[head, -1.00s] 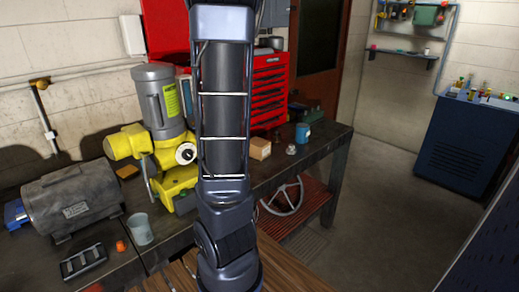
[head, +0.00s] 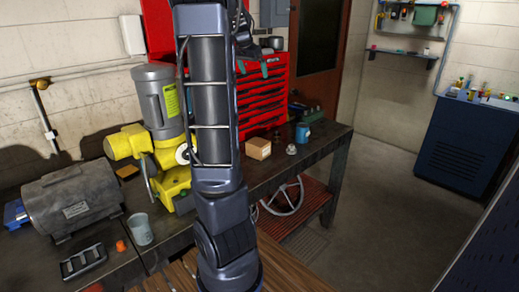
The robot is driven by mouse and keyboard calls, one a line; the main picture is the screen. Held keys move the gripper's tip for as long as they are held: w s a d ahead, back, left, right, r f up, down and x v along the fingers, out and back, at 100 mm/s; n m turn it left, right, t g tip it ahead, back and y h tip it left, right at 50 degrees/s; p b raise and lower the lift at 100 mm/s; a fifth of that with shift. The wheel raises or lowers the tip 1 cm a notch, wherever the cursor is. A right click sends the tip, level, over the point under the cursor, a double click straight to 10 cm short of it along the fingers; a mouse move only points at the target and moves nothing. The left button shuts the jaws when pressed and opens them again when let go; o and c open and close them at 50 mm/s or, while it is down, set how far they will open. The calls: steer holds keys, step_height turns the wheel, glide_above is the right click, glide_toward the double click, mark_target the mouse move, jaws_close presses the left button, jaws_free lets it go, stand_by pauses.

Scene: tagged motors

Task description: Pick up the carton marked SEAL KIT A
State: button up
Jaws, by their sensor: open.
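A small brown carton (head: 258,150) sits on the dark workbench, right of my arm in the head view. Its marking is too small to read, so I cannot confirm that it is SEAL KIT A. My gripper (head: 253,69) shows partly behind my upright arm, in front of the red tool chest. It is open and empty, above the carton in the picture and apart from it. My arm hides part of the gripper's wrist.
A blue mug (head: 302,133) and a small metal part (head: 291,149) are right of the carton. The red tool chest (head: 262,98) stands behind it. A yellow and grey machine (head: 160,110) and a grey motor (head: 73,202) stand left. The bench's front edge is near the carton.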

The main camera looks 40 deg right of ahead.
glide_toward(258, 142)
steer(key=shift+w+d+f, duration=0.25)
steer(key=shift+d+f, duration=0.35)
steer(key=shift+d, duration=0.05)
steer(key=x, duration=0.5)
steer(key=shift+f, duration=0.35)
steer(key=shift+a+x, duration=0.15)
steer(key=shift+x, duration=1.15)
steer(key=shift+a+x, duration=0.1)
steer(key=shift+x, duration=1.25)
steer(key=shift+s+f, duration=0.1)
steer(key=shift+s, duration=0.1)
